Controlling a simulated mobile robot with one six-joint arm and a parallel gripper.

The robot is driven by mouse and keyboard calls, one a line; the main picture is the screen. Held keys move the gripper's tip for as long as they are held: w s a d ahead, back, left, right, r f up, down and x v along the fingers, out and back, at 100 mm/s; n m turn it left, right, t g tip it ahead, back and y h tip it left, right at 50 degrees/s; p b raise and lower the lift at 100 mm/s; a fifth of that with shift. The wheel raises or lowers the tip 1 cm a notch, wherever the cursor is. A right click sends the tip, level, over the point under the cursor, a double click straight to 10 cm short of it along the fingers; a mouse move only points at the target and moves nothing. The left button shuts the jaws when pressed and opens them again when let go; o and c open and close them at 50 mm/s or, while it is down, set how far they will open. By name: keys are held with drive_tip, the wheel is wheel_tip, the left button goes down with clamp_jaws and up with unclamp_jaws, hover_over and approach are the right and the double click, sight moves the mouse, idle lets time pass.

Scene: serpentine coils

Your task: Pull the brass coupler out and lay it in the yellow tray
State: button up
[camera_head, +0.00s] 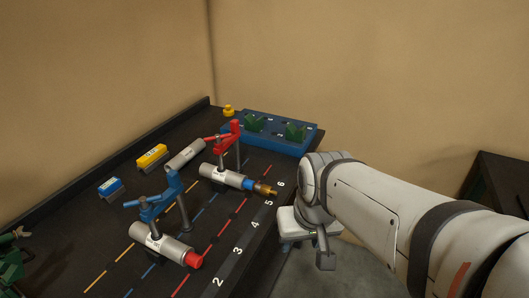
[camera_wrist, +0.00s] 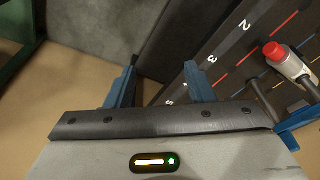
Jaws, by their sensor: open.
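The brass coupler (camera_head: 265,188) sticks out of the right end of a grey cylinder (camera_head: 222,176), with a blue band between them. A red clamp (camera_head: 234,138) stands by this cylinder. A small yellow box-like piece with a label, apparently the yellow tray (camera_head: 152,157), lies at the back left of the dark table; its inside is too small to make out. My gripper (camera_head: 306,252) is open and empty, off the table's right edge, to the right of and below the coupler in the picture. In the wrist view my gripper (camera_wrist: 160,84) shows two blue fingers apart; the coupler is not visible there.
A second grey cylinder with a red end (camera_head: 193,259) sits by a blue clamp (camera_head: 160,203); the red end (camera_wrist: 274,51) also shows in the wrist view. A blue piece (camera_head: 110,187) lies left, a blue rack (camera_head: 262,133) behind. Numbered dashed lines mark the table.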

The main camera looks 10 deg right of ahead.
drive_tip(key=w+f+m+y, duration=0.1)
drive_tip(key=m, duration=0.1)
drive_tip(key=w+a+f+m+g+y, duration=0.1)
drive_tip(key=w+m, duration=0.1)
drive_tip(key=w+a+m+y, duration=0.1)
drive_tip(key=w+m, duration=0.1)
drive_tip(key=shift+f+b, duration=0.35)
drive_tip(key=shift+f, duration=0.05)
drive_tip(key=m+t+y+b, duration=0.2)
drive_tip(key=m+t+y, duration=0.45)
drive_tip(key=m, duration=1.25)
approach(271, 189)
drive_tip(key=x, duration=0.4)
drive_tip(key=shift+g, duration=0.35)
drive_tip(key=b+x, duration=0.3)
drive_tip(key=x, duration=0.5)
drive_tip(key=shift+w+d, duration=0.1)
drive_tip(key=shift+d, duration=0.05)
drive_tip(key=shift+b, duration=0.35)
clamp_jaws()
